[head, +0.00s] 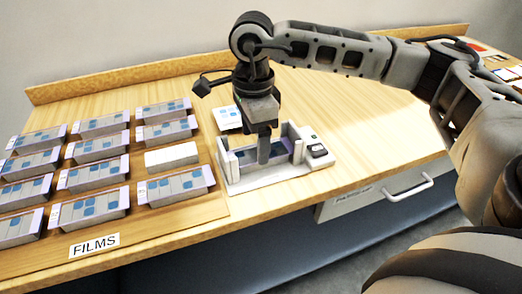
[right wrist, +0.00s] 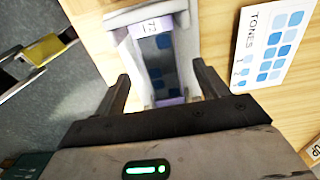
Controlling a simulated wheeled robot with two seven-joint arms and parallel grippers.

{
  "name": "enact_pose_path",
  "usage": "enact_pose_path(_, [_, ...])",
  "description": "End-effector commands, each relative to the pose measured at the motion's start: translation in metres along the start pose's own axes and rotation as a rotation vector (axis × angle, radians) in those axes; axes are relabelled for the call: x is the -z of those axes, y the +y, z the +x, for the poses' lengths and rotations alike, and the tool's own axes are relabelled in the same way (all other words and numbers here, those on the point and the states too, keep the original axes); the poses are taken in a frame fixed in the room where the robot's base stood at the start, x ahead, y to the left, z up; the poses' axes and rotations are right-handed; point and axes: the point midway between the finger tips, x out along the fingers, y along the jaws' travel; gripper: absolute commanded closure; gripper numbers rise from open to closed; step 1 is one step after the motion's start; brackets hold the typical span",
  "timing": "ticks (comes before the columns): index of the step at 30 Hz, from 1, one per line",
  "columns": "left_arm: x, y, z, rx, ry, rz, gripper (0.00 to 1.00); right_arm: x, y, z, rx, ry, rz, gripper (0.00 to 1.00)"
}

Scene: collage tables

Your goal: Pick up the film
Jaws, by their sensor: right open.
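A film (right wrist: 160,62) with lilac ends and blue squares lies in a pale holder (right wrist: 190,15), seen in the right wrist view. In the head view the same holder (head: 232,180) stands near the table's front edge, and the film (head: 282,147) shows as a dark strip inside it. My right gripper (head: 264,155) points down over the holder. Its open fingers (right wrist: 163,85) stand on either side of the film in the right wrist view; I cannot tell whether they touch it. My left gripper is not in view.
Several trays with blue-squared films (head: 95,148) stand in rows on the left board, by a FILMS label (head: 94,246). A plain white block (head: 171,157) sits among them. A TONES card (right wrist: 270,45) lies beside the holder. A drawer handle (head: 408,187) juts out below the table edge.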

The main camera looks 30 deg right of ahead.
Motion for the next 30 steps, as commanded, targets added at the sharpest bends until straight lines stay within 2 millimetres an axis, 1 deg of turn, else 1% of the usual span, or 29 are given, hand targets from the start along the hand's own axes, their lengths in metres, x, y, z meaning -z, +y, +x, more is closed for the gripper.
enact_pose_path(1, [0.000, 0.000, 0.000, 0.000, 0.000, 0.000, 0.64, 0.000, 0.000, 0.007, -0.002, 0.001, 0.001, 0.27])
enact_pose_path(4, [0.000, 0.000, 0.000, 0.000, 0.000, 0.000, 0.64, 0.000, 0.000, 0.016, 0.000, 0.000, 0.001, 0.27])
enact_pose_path(12, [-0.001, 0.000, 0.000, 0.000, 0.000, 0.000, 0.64, 0.000, 0.000, 0.018, 0.001, -0.001, 0.000, 0.27])
enact_pose_path(14, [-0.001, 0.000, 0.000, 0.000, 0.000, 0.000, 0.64, 0.000, -0.001, 0.018, 0.001, -0.001, 0.000, 0.44])
enact_pose_path(15, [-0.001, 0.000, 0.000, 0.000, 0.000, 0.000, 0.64, 0.000, -0.001, 0.018, 0.001, -0.001, 0.000, 0.55])
enact_pose_path(17, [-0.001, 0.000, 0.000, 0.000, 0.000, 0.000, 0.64, 0.000, -0.001, 0.018, 0.001, -0.001, 0.001, 0.72])
enact_pose_path(18, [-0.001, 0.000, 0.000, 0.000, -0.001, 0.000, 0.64, 0.000, -0.001, 0.018, 0.001, -0.001, 0.000, 0.75])
enact_pose_path(26, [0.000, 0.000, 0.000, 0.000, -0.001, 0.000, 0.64, 0.000, -0.001, 0.017, 0.001, -0.001, 0.000, 0.75])
enact_pose_path(29, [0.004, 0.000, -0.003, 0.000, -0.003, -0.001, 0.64, -0.001, -0.001, 0.009, 0.002, -0.002, 0.000, 0.75])
enact_pose_path(30, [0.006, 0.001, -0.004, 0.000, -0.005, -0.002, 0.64, -0.001, -0.001, 0.004, 0.002, -0.002, -0.001, 0.75])
